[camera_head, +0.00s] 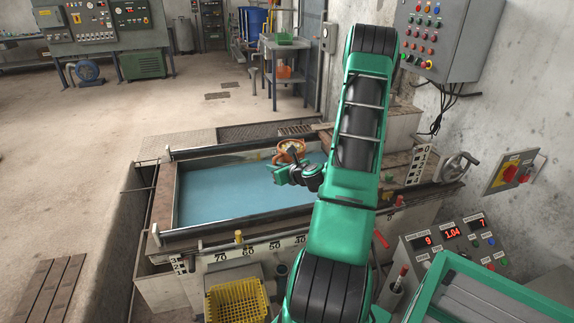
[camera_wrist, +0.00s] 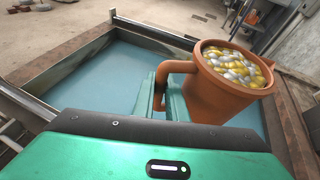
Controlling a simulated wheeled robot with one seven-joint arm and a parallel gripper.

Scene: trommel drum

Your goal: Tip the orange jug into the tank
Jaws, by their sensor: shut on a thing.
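The orange jug (camera_wrist: 222,97) is full of small yellow, white and grey pieces, which show at its open top. It is held over the tank and looks close to upright in the wrist view, leaning a little. My gripper (camera_wrist: 163,92) is shut on the jug's handle. In the head view the jug (camera_head: 287,158) is beyond my gripper (camera_head: 283,163), above the far right part of the tank. The tank (camera_head: 158,198) is rectangular and holds flat blue liquid. My arm hides its right side in the head view.
A yellow basket (camera_head: 236,301) stands in front of the tank. Dark rails run along the tank's near and far edges. A control panel with red digits (camera_head: 452,240) and a handwheel (camera_head: 459,167) are at the right. Open floor lies to the left.

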